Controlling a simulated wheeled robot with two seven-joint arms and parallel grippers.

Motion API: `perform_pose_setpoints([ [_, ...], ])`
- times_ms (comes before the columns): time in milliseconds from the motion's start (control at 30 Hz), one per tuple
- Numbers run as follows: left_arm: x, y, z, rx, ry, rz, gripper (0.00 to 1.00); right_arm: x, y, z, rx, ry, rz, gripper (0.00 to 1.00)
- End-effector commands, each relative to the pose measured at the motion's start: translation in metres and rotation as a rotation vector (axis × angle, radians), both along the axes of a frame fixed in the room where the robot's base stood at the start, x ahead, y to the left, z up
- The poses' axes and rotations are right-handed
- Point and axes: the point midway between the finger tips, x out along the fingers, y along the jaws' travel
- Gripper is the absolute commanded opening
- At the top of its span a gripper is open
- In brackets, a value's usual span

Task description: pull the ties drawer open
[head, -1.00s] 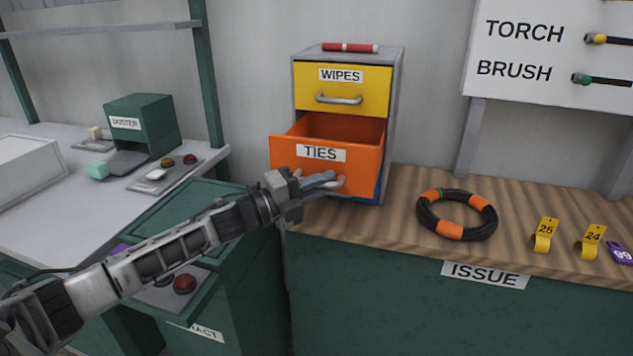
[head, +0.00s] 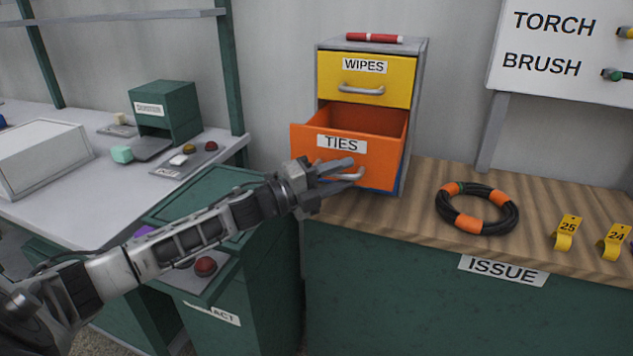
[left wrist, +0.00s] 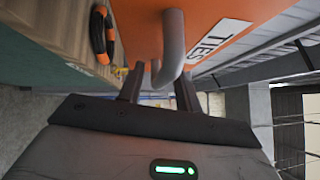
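The orange ties drawer (head: 310,150) stands pulled partway out of the small grey cabinet (head: 420,90), its empty-looking inside showing. Its grey bar handle (head: 350,176) is on the front, below the TIES label. My left gripper (head: 345,176) is at the handle with its two fingers spread apart. In the left wrist view, the handle (left wrist: 172,45) lies between the open fingers (left wrist: 158,82), with a gap beside it. The orange drawer front (left wrist: 215,15) fills the area behind it. My right gripper is in neither view.
The yellow wipes drawer (head: 392,72) above is shut, with a red marker (head: 374,38) on top of the cabinet. A black and orange hose ring (head: 478,224) and yellow tags (head: 567,232) lie on the wooden counter (head: 400,220). A green bin (head: 205,190) stands below my left arm.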

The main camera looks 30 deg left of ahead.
Motion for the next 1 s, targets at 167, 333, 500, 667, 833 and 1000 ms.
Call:
perform_pose_setpoints([
  [167,-0.021,0.012,-0.007,0.004,0.004,-0.001,0.34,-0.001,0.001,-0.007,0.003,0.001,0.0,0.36],
  [333,-0.047,0.029,-0.012,0.004,0.005,-0.001,0.34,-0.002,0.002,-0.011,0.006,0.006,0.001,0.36],
  [500,-0.072,0.044,-0.015,0.002,0.005,0.0,0.34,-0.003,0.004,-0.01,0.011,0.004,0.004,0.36],
  [667,-0.095,0.059,-0.017,-0.001,0.004,0.0,0.34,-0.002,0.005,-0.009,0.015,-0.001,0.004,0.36],
  [833,-0.115,0.072,-0.019,-0.002,0.002,0.0,0.34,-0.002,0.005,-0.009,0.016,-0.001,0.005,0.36],
  [1000,-0.128,0.08,-0.02,-0.001,0.0,0.0,0.34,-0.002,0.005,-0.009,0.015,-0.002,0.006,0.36],
])
